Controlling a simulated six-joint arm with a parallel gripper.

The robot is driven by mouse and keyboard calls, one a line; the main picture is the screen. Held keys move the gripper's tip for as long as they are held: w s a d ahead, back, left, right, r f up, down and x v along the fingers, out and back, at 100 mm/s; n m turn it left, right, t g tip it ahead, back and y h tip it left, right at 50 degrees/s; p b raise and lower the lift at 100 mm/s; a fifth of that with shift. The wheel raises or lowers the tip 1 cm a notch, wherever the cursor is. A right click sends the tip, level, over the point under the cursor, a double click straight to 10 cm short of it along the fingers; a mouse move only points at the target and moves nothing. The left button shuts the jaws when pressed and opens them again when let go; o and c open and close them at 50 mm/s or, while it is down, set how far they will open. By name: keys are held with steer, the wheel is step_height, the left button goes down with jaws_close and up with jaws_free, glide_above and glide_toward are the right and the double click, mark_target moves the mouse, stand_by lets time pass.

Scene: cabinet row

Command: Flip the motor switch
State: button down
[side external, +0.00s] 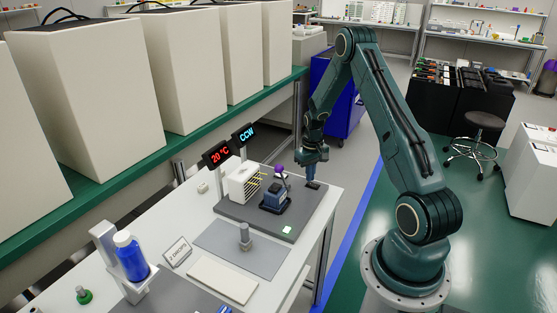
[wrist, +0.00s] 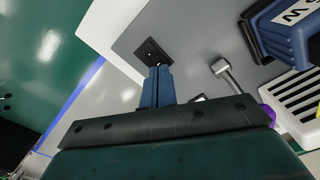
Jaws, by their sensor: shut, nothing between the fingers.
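A small black square plate, which looks like the motor switch (side external: 314,185), lies on the grey board near its far right corner. It also shows in the wrist view (wrist: 152,50), with a small pale spot at its middle. My gripper (side external: 309,179) points down beside and over this plate. In the wrist view my blue fingers (wrist: 158,72) are together and empty, their tips overlapping the plate's near edge. I cannot tell whether they touch it. A blue motor unit (side external: 275,199) with a purple knob above it stands left of my gripper. A display (side external: 246,134) reads CCW.
A red display (side external: 216,154) reads 20 °C. A metal rod with a blocky head (wrist: 221,70) is close right of my fingers. A blue bottle (side external: 131,258) stands front left. The bench's right edge is close to the plate.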

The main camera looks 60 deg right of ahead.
steer(key=shift+f, duration=0.7)
stand_by(0.6)
steer(key=shift+r, duration=3.55)
